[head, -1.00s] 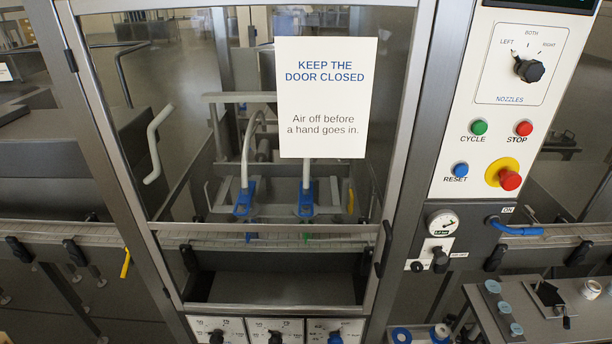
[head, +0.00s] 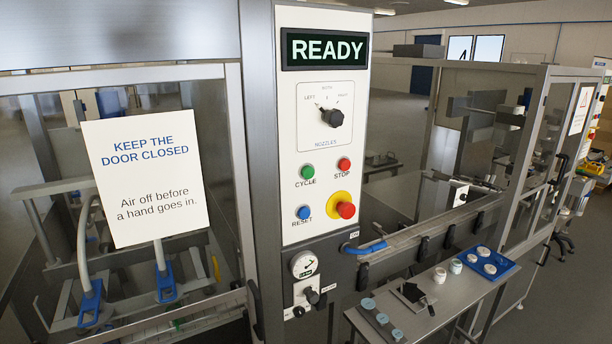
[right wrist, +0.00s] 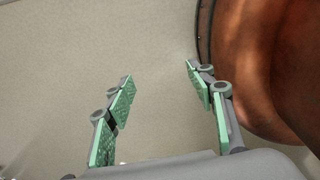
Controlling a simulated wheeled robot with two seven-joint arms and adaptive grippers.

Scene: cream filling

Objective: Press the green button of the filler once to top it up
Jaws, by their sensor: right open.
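The green button (head: 307,171), labelled CYCLE, is on the filler's white control panel (head: 290,120) in the head view. The display (head: 325,49) above it reads READY. The nozzle knob (head: 332,117) points toward LEFT. A red STOP button (head: 344,164), a blue RESET button (head: 304,212) and a red emergency button on a yellow base (head: 344,208) are close by. My right gripper (right wrist: 160,105) shows only in the right wrist view. It is open and empty, with nothing between its green pads, and far from the panel as far as I can see. My left gripper is out of view.
The filler's door (head: 145,180) is shut, with a sign on it. A blue-handled valve (head: 366,247) and a gauge (head: 304,264) sit below the panel. A side table (head: 435,310) holds jars and a blue tray (head: 487,262). A brown rounded surface (right wrist: 275,65) is beside my right gripper.

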